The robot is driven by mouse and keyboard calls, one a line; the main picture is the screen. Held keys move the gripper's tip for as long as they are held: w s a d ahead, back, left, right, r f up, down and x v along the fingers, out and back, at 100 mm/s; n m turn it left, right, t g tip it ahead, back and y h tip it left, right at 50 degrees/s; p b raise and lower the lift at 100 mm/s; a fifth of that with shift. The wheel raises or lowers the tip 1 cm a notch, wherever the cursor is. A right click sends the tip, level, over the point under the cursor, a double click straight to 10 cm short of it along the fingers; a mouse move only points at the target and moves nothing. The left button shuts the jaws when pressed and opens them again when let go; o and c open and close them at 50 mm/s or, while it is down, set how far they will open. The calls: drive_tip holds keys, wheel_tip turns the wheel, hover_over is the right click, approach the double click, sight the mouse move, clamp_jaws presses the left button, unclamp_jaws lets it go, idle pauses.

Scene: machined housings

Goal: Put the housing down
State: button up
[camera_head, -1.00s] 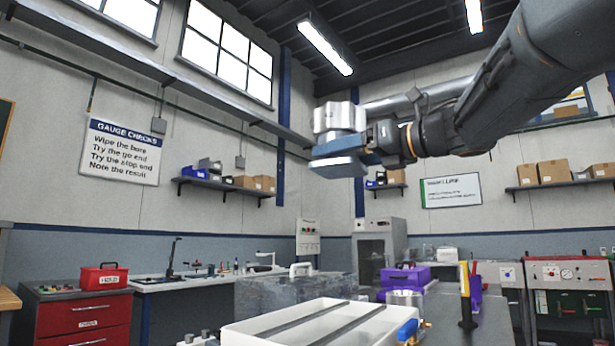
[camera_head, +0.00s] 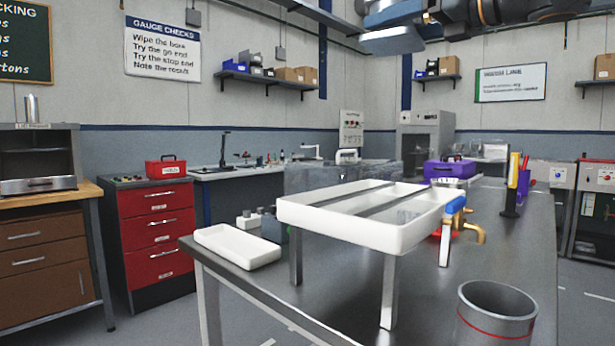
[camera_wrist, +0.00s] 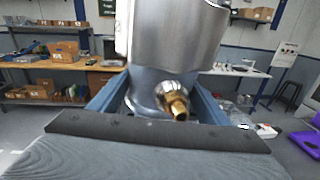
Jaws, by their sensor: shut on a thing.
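The housing (camera_wrist: 172,40) is a silvery metal body with a round lower part and a brass fitting (camera_wrist: 176,103) on its side. In the wrist view it stands upright between the blue fingers of my gripper (camera_wrist: 158,100), which is shut on it. In the head view my gripper (camera_head: 392,40) is at the top edge, high above the bench and in the air. The housing is almost wholly cut off by the top of that view.
A white divided tray (camera_head: 310,215) stands on legs on the grey bench (camera_head: 500,240). A small white tray (camera_head: 235,248) lies to its left. A brass valve with a blue handle (camera_head: 456,205), a purple box (camera_head: 450,169) and a grey cylinder with a red line (camera_head: 495,325) are nearby. Bare bench shows at right.

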drive_tip(key=shift+r+m+p, duration=0.25)
drive_tip(key=shift+m+p, duration=0.15)
drive_tip(key=shift+p, duration=0.25)
drive_tip(key=m+p, duration=0.1)
drive_tip(key=p, duration=0.2)
drive_tip(key=shift+m, duration=0.4)
drive_tip(key=shift+p, duration=0.4)
drive_tip(key=shift+f+m+p, duration=0.1)
drive_tip(key=shift+m+p, duration=0.4)
drive_tip(key=shift+m, duration=0.1)
